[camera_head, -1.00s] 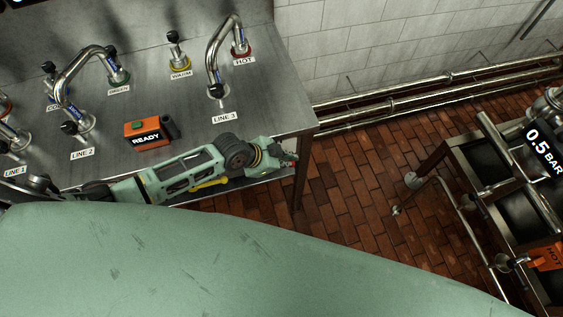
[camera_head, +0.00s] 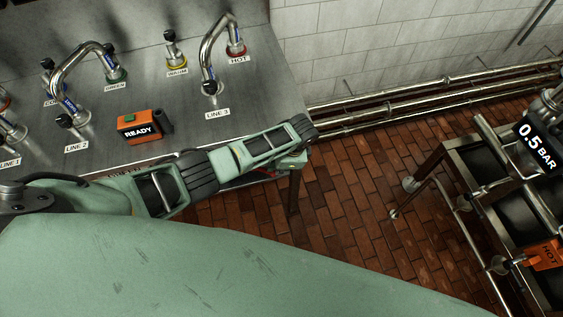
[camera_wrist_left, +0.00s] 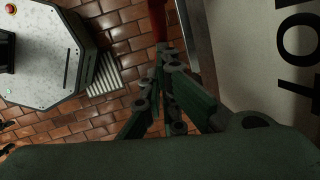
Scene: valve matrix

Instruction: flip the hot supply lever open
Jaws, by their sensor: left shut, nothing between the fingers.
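A red bar (camera_wrist_left: 159,22) shows just beyond my left fingertips in the left wrist view; I cannot tell for sure whether it is the hot supply lever, or whether the fingers touch it. My left gripper (camera_wrist_left: 165,50) is shut and empty, with its fingertips close together. In the head view my left arm reaches along the bench's front edge, and its wrist (camera_head: 292,160) is at the front right corner; the fingertips are hidden there. Large dark letters, partly cut off, are on a pale panel (camera_wrist_left: 285,70) right of the fingers. My right gripper is out of view.
The steel bench (camera_head: 260,85) carries bent pipes, labelled ports including HOT (camera_head: 236,48), and an orange READY box (camera_head: 140,127). At right stand a steel frame, an orange HOT tag (camera_head: 547,255) and a 0.5 BAR display (camera_head: 538,147). Brick floor (camera_head: 370,190) lies open between.

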